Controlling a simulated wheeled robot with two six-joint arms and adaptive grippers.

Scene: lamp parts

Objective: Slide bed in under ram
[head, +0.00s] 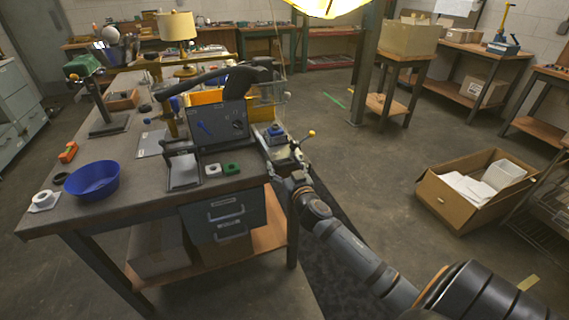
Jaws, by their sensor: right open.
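A press-like fixture with a dark front panel (221,127) stands on the bench, with a yellow part (204,97) behind it. A thick black curved arm reaches over its top. On the right side of the fixture, a small blue-topped part (275,131) sits near a lever with a yellow ball knob (311,133). My right gripper (284,152) is open beside these, at the bench's right edge. It is small here, and its contact with the bed cannot be told. The bed and ram cannot be clearly told apart. My left gripper does not show.
A lit yellow lamp shade (326,7) hangs above. An open cardboard box (440,200) stands on the floor at right.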

